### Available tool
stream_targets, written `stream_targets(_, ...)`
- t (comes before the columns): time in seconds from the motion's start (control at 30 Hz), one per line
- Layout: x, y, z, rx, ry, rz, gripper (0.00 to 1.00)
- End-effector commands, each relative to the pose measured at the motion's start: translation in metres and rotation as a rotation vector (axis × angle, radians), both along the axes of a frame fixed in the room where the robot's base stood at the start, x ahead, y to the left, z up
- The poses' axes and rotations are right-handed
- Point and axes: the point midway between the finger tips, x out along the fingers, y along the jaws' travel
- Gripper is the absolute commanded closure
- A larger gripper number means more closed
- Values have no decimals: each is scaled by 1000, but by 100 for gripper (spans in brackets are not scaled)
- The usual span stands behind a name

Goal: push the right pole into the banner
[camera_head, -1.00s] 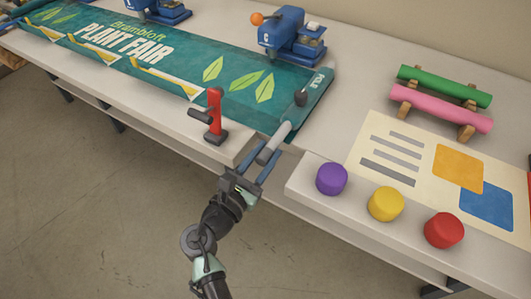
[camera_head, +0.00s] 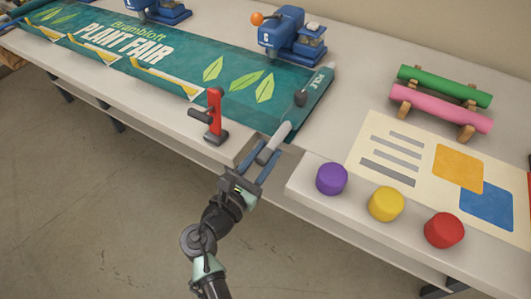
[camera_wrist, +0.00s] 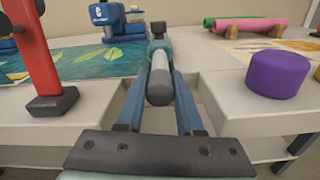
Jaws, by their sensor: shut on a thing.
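The banner (camera_head: 215,88) is a green cloth lettered "Plant Fair", lying flat on the bench. A sleeve marked "POLE" (camera_head: 318,82) runs along its right edge. The right pole (camera_head: 273,144) is a grey rod whose far part is inside the sleeve. Its near end sticks out past the front bench edge. My gripper (camera_head: 264,156) is shut on the pole, one blue finger on each side. In the wrist view the pole's rounded near end (camera_wrist: 159,87) shows between the fingers, pointing towards my palm. How deep the pole sits is hidden by the sleeve.
A red-handled clamp (camera_head: 215,118) stands left of my gripper. Purple (camera_head: 331,178), yellow (camera_head: 386,203) and red (camera_head: 444,229) round pieces line the bench front on the right. A blue press (camera_head: 292,38) stands behind the banner. A gap in the bench front lies around my gripper.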

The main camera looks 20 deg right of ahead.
Motion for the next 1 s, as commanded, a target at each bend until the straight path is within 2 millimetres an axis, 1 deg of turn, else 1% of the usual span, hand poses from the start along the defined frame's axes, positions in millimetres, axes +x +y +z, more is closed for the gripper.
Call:
stream_targets(0.17, 2, -2, -1, 0, 0, -1, 100)
stream_targets(0.43, 25, -32, -1, 0, -1, -2, 100)
stream_targets(0.7, 26, -33, 0, 0, 0, 0, 100)
stream_targets(0.73, 26, -33, 0, 0, 0, 0, 61)
stream_targets(0.87, 26, -33, 0, 0, 0, 0, 37)
stream_targets(0.9, 26, -33, 0, 0, 0, 0, 34)
stream_targets(1.0, 26, -33, 0, 0, 0, 0, 34)
